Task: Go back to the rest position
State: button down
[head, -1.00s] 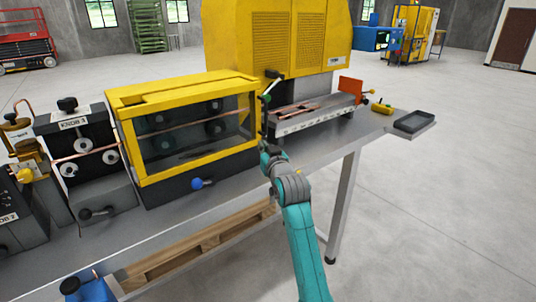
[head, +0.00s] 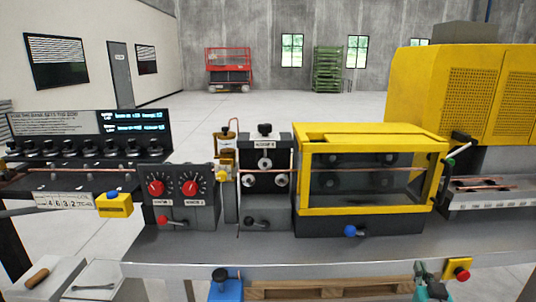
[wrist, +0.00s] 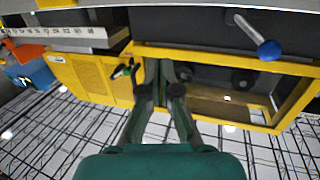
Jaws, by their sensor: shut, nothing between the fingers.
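My gripper (wrist: 163,72) shows in the wrist view with its two dark green fingers shut and nothing between them. Its tips are in front of the yellow-framed guard box (wrist: 292,118), close to one end of it; I cannot tell whether they touch anything. In the head view, only small teal parts of my arm show at the bottom right, and the gripper itself cannot be made out. The thin copper tube (head: 281,169) runs level through the roller unit (head: 266,180) and the guard box (head: 300,168).
A blue-knobbed lever (head: 350,231) sticks out in front of the guard box. The grey bench (head: 270,243) carries the machines, with a red button box (head: 458,271) at its front edge. A large yellow machine (head: 470,90) stands at the right. A wooden pallet (head: 320,289) lies below.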

jog(key=s+a+f+n+y, duration=0.1)
jog(key=s+a+f, duration=0.4)
jog(key=s+f, duration=0.15)
jog(key=s+a+f+y, duration=0.1)
jog(key=s+a+f, duration=0.4)
jog(key=s, duration=0.3)
jog(key=s+a+f+n+y, duration=0.1)
jog(key=s+a+f, duration=0.35)
jog(key=s, duration=0.35)
jog(key=s+a+r+g+y, duration=0.1)
jog(key=s+a, duration=0.2)
jog(key=s, duration=0.9)
jog(key=s+a+r+n+g+y, duration=0.1)
jog(key=s+a, duration=0.2)
jog(key=s, duration=1)
jog(key=shift+s+a+r+n, duration=0.25)
jog(key=shift+s+a+n, duration=0.05)
jog(key=shift+a, duration=0.05)
